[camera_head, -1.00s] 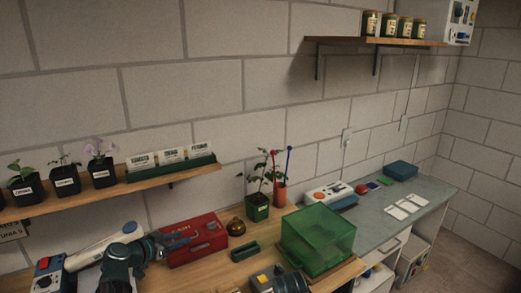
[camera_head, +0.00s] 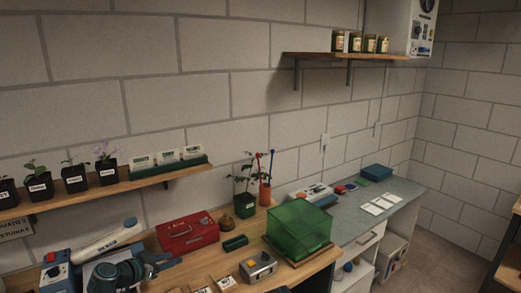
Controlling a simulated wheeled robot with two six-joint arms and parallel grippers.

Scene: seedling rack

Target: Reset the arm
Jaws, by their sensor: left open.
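My left arm comes in at the lower left. Its dark teal left gripper (camera_head: 166,261) is open and empty, over the wooden bench (camera_head: 215,262) and just in front of the red toolbox (camera_head: 188,234). No object is between its fingers. My right gripper does not show; only a small dark shape appears at the bottom edge.
A wall shelf (camera_head: 130,185) holds seedling pots above. A grey counter (camera_head: 385,200) is at right.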

